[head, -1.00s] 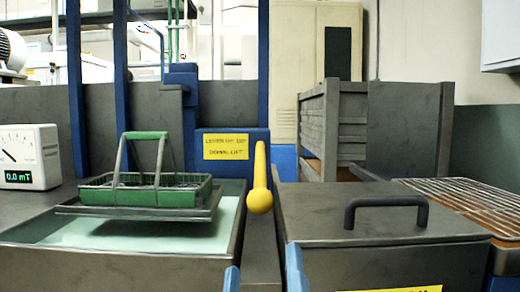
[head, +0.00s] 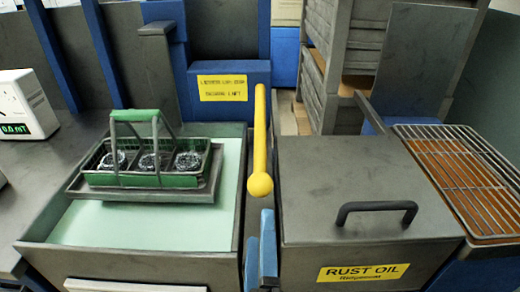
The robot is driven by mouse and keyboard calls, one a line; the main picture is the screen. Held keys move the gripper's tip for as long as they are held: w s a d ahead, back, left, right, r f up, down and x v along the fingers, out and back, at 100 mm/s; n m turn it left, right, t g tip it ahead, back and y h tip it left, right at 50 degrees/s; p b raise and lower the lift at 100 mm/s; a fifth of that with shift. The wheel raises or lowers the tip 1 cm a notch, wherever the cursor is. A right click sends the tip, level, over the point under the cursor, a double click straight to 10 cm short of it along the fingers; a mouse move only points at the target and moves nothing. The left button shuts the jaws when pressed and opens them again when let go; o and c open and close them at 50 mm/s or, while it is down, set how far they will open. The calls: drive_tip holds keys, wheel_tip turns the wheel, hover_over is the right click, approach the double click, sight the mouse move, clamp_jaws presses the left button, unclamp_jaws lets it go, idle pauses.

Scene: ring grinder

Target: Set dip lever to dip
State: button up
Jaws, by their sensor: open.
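The dip lever (head: 259,140) is a yellow rod with a round yellow knob at its near, lower end. It stands between the two tanks, in front of a blue housing, with its knob towards me. A yellow label (head: 226,88) on the housing has blurred lettering; its last word looks like LIFT. Left of the lever, a green-handled wire basket (head: 134,180) holds three dark metal rings. It rests on a grey platform (head: 90,193) over the pale green liquid (head: 150,228) of the open left tank.
Right of the lever is a lidded grey tank (head: 320,170) with a black handle (head: 377,207) and a RUST OIL label (head: 362,272). A wire rack (head: 462,180) lies at the far right. A meter (head: 22,105) stands at the left.

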sight(260, 195)
drive_tip(key=shift+f+n, duration=0.4)
drive_tip(key=shift+n, duration=0.1)
drive_tip(key=w, duration=1.2)
drive_tip(key=shift+w+r, duration=0.2)
drive_tip(key=shift+r, duration=0.05)
clamp_jaws()
